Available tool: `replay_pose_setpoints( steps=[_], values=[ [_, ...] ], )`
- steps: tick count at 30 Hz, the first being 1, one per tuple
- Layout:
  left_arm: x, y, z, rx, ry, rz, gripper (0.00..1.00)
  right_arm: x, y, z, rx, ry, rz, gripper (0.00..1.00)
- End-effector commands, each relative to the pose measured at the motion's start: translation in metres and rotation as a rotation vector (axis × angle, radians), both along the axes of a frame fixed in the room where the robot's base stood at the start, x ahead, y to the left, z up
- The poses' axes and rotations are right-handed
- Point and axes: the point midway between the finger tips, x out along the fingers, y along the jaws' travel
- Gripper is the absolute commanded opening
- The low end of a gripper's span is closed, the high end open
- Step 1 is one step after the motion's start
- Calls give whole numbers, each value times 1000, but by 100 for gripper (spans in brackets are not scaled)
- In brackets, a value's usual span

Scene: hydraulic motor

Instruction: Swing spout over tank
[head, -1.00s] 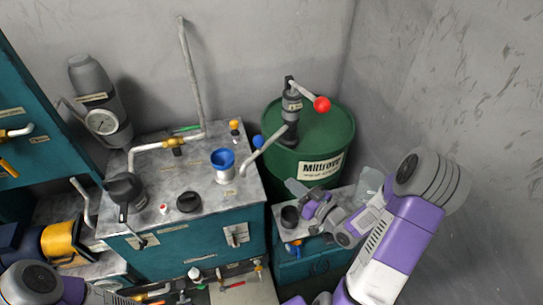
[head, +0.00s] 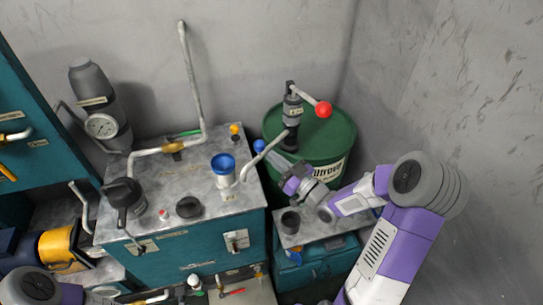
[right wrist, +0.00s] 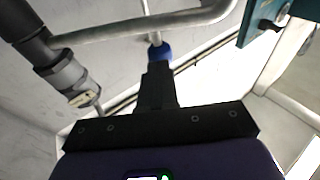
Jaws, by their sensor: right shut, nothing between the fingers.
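The grey spout (head: 268,152) runs from the hand pump (head: 291,110) on the green drum toward the left and bends down at its end. That end hangs over the right part of the tank top (head: 205,190), to the right of the blue funnel (head: 223,164). A blue knob (head: 259,145) sits by the spout; the right wrist view shows it (right wrist: 160,53) on a short stem from the pipe (right wrist: 150,24). My right gripper (head: 277,161) is shut and empty, its fingertips (right wrist: 158,68) right at the knob; I cannot tell whether they touch. My left gripper is out of view.
The green drum (head: 338,135) stands behind my right forearm. A small teal cabinet (head: 330,262) with a dark cup (head: 290,221) is below that arm. The tank top carries a tall pipe (head: 190,75), a dark cap (head: 189,207) and a black-handled part (head: 124,195). A wall is at right.

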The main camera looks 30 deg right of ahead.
Motion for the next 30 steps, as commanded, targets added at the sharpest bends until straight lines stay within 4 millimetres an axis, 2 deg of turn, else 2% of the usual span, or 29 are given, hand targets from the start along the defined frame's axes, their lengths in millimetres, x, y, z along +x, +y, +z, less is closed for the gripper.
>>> replay_pose_setpoints(
  steps=[6, 20, 30],
  values=[
    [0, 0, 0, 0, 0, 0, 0, 14, 5, 3, 1, 0, 0, 0],
    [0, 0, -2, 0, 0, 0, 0, 17, 6, 2, 0, 1, 1, 0],
    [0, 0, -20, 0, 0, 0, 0, 41, 22, 1, 0, -2, 1, 0]
  ],
)
